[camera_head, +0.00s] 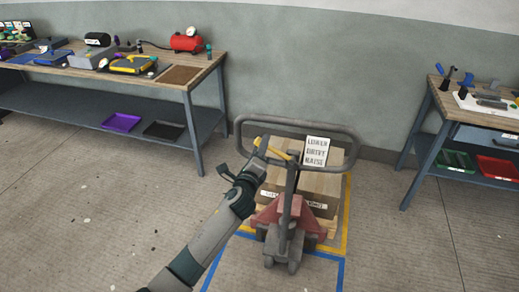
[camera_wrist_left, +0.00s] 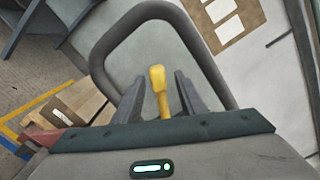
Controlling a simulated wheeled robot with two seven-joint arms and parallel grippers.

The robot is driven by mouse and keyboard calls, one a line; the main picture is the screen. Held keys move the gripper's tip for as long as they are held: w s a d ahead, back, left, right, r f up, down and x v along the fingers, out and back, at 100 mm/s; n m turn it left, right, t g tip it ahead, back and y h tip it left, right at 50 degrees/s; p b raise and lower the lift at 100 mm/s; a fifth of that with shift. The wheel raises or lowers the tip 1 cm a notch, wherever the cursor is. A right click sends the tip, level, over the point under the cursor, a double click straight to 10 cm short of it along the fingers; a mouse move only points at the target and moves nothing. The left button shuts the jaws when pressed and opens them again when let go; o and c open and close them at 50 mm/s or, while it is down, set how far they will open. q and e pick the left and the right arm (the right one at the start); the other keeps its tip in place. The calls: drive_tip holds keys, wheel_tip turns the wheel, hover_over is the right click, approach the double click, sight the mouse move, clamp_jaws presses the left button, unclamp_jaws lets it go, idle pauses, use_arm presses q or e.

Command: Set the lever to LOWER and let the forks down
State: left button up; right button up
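The pallet truck's grey handle loop (camera_head: 296,122) stands upright over its red body (camera_head: 318,220). A yellow lever (camera_head: 277,152) sits inside the loop, beside a white sign (camera_head: 316,151) reading LOWER, DRIVE, RAISE from top to bottom. My left gripper (camera_head: 262,148) is at the lever's left end. In the left wrist view, the open fingers (camera_wrist_left: 160,92) stand on both sides of the yellow lever (camera_wrist_left: 159,85), with gaps visible. The handle loop (camera_wrist_left: 150,10) arches around them. The forks are hidden under the load. My right gripper is out of view.
Boxes (camera_head: 318,188) on a wooden pallet (camera_head: 331,222) sit on the truck, inside yellow and blue floor lines. A workbench with tools (camera_head: 205,75) stands at left, another (camera_head: 429,122) at right. The floor (camera_head: 410,250) front right is clear.

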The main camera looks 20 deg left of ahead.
use_arm(q)
drive_tip(key=s+b, duration=0.4)
drive_tip(key=s, duration=1.3)
drive_tip(key=shift+s+d, duration=0.2)
drive_tip(key=s+a+f+n+g+b, duration=0.1)
drive_tip(key=s+a+f+n+g, duration=0.2)
drive_tip(key=f, duration=1.5)
drive_tip(key=s+f+n+g+b, duration=0.15)
drive_tip(key=f+n+g, duration=0.25)
drive_tip(key=f, duration=1.5)
drive_tip(key=s+a+f+n+g, duration=0.2)
drive_tip(key=s+f+n+g, duration=0.2)
drive_tip(key=s+f, duration=1.1)
drive_tip(key=s+f+n+g, duration=0.2)
drive_tip(key=s+f, duration=0.4)
drive_tip(key=s, duration=0.5)
drive_tip(key=s+a+f+n+g+b, duration=0.1)
drive_tip(key=s+f+n+g, duration=0.1)
drive_tip(key=s+f+n, duration=0.2)
drive_tip(key=s+a+f+n+g, duration=0.1)
drive_tip(key=s+f+n, duration=0.3)
drive_tip(key=s+f, duration=0.6)
drive_tip(key=s+g, duration=0.1)
drive_tip(key=s, duration=0.8)
drive_tip(key=shift+s+f+b, duration=0.15)
drive_tip(key=shift+b, duration=0.15)
